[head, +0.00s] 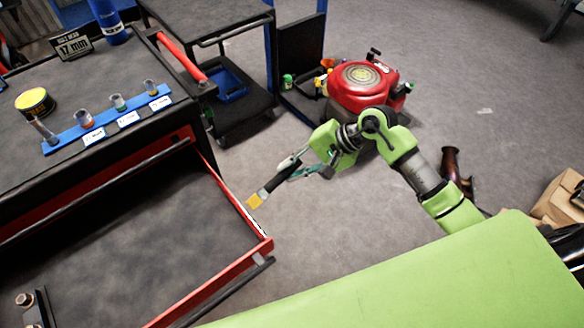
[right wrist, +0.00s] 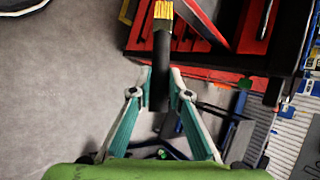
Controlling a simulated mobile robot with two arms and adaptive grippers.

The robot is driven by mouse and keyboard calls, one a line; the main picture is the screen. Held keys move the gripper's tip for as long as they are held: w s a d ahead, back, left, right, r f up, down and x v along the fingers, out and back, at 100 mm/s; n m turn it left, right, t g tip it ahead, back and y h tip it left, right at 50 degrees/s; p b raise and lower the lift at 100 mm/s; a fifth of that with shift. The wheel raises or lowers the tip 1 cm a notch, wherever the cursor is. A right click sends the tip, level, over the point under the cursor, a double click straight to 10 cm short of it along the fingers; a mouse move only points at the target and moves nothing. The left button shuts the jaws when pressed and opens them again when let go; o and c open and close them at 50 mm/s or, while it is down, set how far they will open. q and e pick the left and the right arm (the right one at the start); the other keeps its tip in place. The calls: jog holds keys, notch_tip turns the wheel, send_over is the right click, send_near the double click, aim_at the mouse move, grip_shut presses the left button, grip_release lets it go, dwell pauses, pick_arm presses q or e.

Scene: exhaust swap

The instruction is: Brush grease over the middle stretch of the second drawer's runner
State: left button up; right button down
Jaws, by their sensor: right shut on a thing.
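My right gripper (head: 297,168) is shut on a brush (head: 271,184) with a black handle and a yellow tip (head: 254,201). The right wrist view shows the brush handle (right wrist: 160,75) between the fingers, tip pointing away. A red-edged drawer (head: 110,225) is pulled out. Its runner (head: 243,212) shows as a pale strip along the drawer's right side wall. The yellow tip is just right of this runner, about midway along it; I cannot tell whether they touch. A black and yellow tin (head: 36,102) stands on the cabinet top. My left gripper is not in view.
A blue rail (head: 105,122) with several sockets and labels lies on the cabinet top. A red engine (head: 363,88) stands on the floor behind my right arm. A dark cart (head: 207,28) stands at the back. A green surface (head: 430,285) fills the front right.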

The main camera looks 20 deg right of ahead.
jog(key=shift+s+a, duration=0.3)
jog(key=shift+a, duration=0.6)
dwell(0.5)
jog(key=shift+s+b, duration=0.1)
jog(key=shift+b, duration=0.55)
dwell(0.9)
jog(key=shift+a, duration=0.1)
jog(key=shift+w+a+f+b, duration=0.1)
jog(key=shift+w+a+b, duration=0.05)
jog(key=shift+w+b, duration=0.6)
jog(key=shift+w+a, duration=0.1)
jog(key=shift+w, duration=0.15)
jog(key=shift+w+a+b, duration=0.3)
jog(key=shift+w+b, duration=0.55)
jog(key=shift+w, duration=0.1)
